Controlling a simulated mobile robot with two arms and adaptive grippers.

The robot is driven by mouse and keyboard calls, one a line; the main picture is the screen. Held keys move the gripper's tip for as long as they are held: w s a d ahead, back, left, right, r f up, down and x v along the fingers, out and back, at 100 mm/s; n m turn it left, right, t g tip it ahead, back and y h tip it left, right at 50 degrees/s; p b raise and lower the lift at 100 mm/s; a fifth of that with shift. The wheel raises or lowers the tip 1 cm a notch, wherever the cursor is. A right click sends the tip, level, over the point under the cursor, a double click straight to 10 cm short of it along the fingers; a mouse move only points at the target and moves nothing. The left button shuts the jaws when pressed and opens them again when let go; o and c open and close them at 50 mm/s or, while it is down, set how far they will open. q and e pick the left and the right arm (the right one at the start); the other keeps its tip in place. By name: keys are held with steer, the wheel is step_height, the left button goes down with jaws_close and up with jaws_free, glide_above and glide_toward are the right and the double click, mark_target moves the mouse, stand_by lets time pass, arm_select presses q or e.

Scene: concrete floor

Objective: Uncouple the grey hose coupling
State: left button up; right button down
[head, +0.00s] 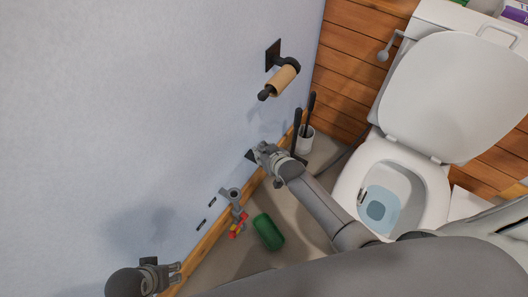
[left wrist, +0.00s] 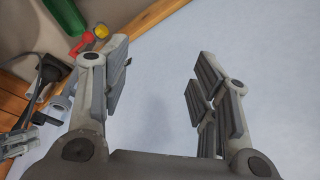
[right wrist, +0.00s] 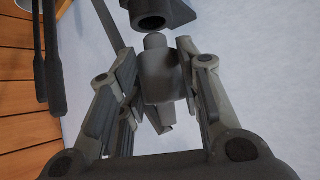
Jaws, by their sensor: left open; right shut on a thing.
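A grey socket half of the coupling (head: 230,193) stands out from the wall in the head view, above a red and yellow part (head: 238,224). Its round open end (right wrist: 152,20) shows at the top of the right wrist view. My right gripper (head: 258,154) is shut on the other half, a dark grey plug piece (right wrist: 160,78). The plug's rounded tip points at the socket's bore, and the two halves are apart. The back of the plug is partly hidden by my fingers. My left gripper (head: 175,274) is open and empty near the wall at lower left; its spread fingers show in the left wrist view (left wrist: 165,95).
A green cylinder (head: 268,232) lies on the floor beside the coupling. A toilet brush holder (head: 305,140) stands close to my right gripper. A paper roll (head: 281,80) hangs above on the wall. The toilet (head: 350,195) is at right. The wall at left is bare.

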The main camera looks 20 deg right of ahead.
arm_select(q)
steer(key=shift+w+r, duration=0.2)
steer(key=shift+s+f, duration=0.25)
steer(key=shift+f, duration=0.65)
arm_select(e)
steer(key=shift+f, duration=0.1)
steer(key=shift+f, duration=0.2)
arm_select(q)
steer(key=shift+w+r, duration=0.1)
steer(key=shift+r, duration=1.05)
arm_select(e)
steer(key=shift+f, duration=0.2)
arm_select(q)
steer(key=shift+s+r, duration=0.2)
steer(key=shift+r, duration=0.15)
arm_select(e)
steer(key=shift+f, duration=0.2)
